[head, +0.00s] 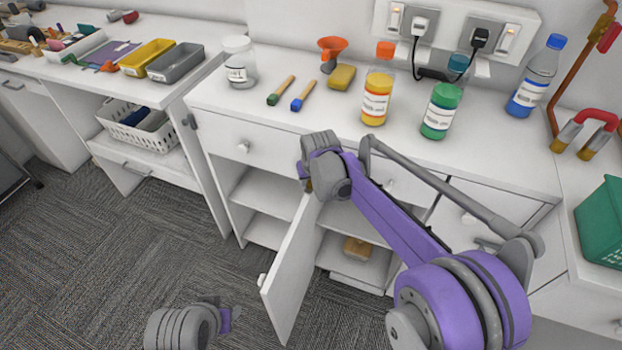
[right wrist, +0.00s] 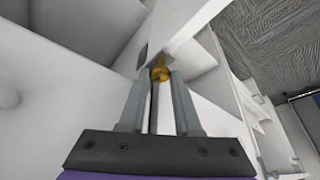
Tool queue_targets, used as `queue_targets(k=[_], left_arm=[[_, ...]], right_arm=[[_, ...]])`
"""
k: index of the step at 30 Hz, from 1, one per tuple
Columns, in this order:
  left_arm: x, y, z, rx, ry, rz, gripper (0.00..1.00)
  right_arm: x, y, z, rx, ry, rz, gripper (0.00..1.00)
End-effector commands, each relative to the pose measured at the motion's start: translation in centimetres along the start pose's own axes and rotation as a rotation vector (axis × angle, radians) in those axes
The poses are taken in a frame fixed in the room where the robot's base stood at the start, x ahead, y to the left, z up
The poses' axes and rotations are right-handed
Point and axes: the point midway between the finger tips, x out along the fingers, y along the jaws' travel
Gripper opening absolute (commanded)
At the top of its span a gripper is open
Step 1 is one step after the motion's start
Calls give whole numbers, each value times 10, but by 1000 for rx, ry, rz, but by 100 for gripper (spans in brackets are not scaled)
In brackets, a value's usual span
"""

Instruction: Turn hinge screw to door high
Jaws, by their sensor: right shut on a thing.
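The white cabinet door (head: 292,262) stands open below the counter, swung out into the room. Its upper hinge edge is by my right gripper (head: 308,184), which comes in from the right. In the right wrist view, a brass hinge screw (right wrist: 160,69) sits at the tips of my right gripper (right wrist: 158,78). The fingers are shut on it, at the top of the door (right wrist: 185,22). In the head view my right wrist mostly hides the screw. My left gripper (head: 228,313) is low over the carpet, left of the door. Its fingers are too small and turned to read.
Inside the cabinet lies a wooden block (head: 358,248). A white basket (head: 138,130) sits on a shelf at left.

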Motion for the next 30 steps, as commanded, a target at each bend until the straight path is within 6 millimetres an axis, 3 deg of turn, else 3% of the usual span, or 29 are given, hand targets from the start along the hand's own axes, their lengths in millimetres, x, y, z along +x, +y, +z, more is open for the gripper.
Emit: queue_targets(k=[30], left_arm=[[-43,0,-21,0,15,0,50]], right_arm=[[0,-8,-5,881,1,367,0]])
